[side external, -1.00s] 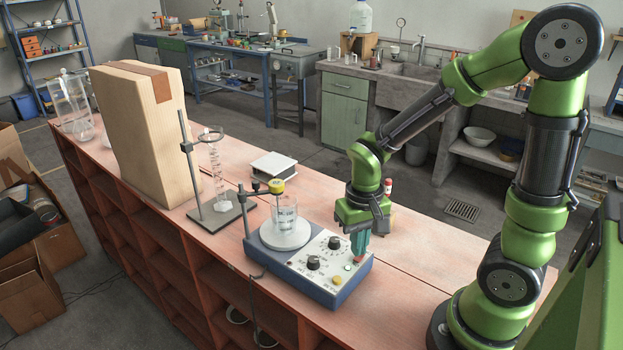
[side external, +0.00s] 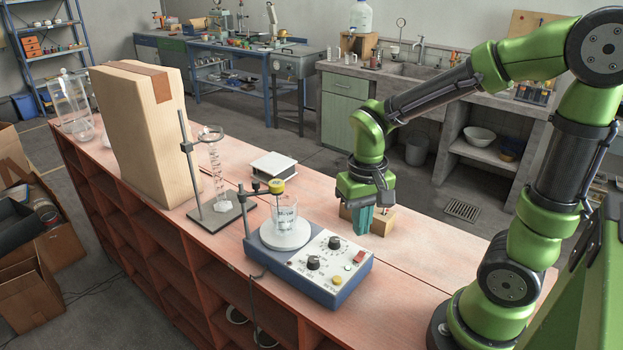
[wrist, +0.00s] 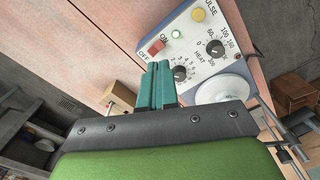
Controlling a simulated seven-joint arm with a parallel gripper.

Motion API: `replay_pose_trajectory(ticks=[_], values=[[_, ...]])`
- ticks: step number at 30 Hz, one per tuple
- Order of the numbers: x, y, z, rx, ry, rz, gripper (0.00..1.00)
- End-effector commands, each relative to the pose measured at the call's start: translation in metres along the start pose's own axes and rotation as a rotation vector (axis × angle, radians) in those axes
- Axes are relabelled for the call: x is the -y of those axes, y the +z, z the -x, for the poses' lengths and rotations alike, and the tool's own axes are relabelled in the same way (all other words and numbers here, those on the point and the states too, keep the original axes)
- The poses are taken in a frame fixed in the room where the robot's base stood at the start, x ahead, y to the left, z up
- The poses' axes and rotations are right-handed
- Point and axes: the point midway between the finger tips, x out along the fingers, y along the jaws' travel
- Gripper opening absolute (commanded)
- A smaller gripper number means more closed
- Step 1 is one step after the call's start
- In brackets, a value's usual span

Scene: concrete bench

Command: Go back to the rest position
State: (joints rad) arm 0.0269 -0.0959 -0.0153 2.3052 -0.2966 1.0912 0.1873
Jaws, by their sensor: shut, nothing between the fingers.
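My gripper (side external: 361,232) hangs with its fingers pointing down, just behind the hotplate stirrer's control panel. Its teal fingers are together and empty, and they also show closed in the wrist view (wrist: 157,85). The blue-and-white hotplate stirrer (side external: 311,265) sits on the bench with a round white plate. A red rocker switch (side external: 358,257) on its panel is clear of my fingers.
A small wooden block (side external: 383,223) is close behind my fingers. The bench's right front is clear.

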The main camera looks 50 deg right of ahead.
Motion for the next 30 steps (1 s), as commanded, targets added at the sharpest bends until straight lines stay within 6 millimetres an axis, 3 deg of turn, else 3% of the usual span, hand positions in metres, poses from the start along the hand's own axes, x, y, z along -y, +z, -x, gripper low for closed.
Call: replay_pose_trajectory(ticks=[5,18,23,30], values=[[0.006,0.004,0.004,-0.034,-0.052,0.046,0.00],[0.025,0.040,0.096,-0.437,-0.391,0.158,0.00],[0.025,0.046,0.109,-0.490,-0.425,0.163,0.00],[0.025,0.046,0.110,-0.494,-0.427,0.164,0.00]])
